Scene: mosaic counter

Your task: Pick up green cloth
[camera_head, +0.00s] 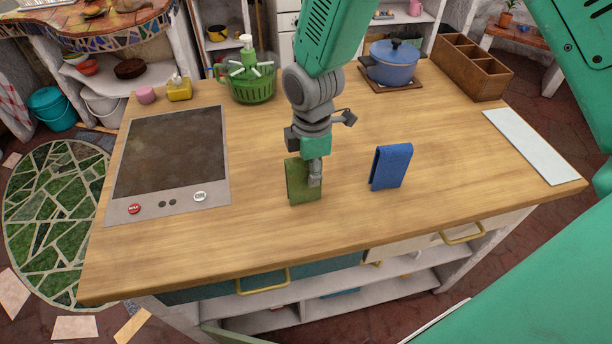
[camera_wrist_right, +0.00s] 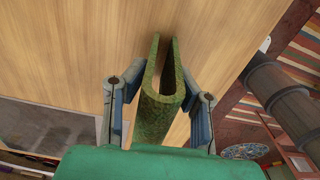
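The green cloth (camera_head: 302,184) is folded and stands upright on the wooden counter, left of a blue cloth. My right gripper (camera_head: 314,176) is down at it, partly covering its right side. In the right wrist view the green cloth (camera_wrist_right: 158,112) shows as a folded U between the two fingers of my right gripper (camera_wrist_right: 165,85). The fingers are spread on either side of it, with gaps visible along the finger links. Contact at the fingertips is hard to tell. My left gripper is not in view.
The blue cloth (camera_head: 390,166) stands close by on the right. A cooktop (camera_head: 170,150) lies at left. A green basket (camera_head: 252,88), a blue pot (camera_head: 392,66) and a wooden organizer (camera_head: 470,68) stand at the back. The counter's front strip (camera_head: 220,250) is clear.

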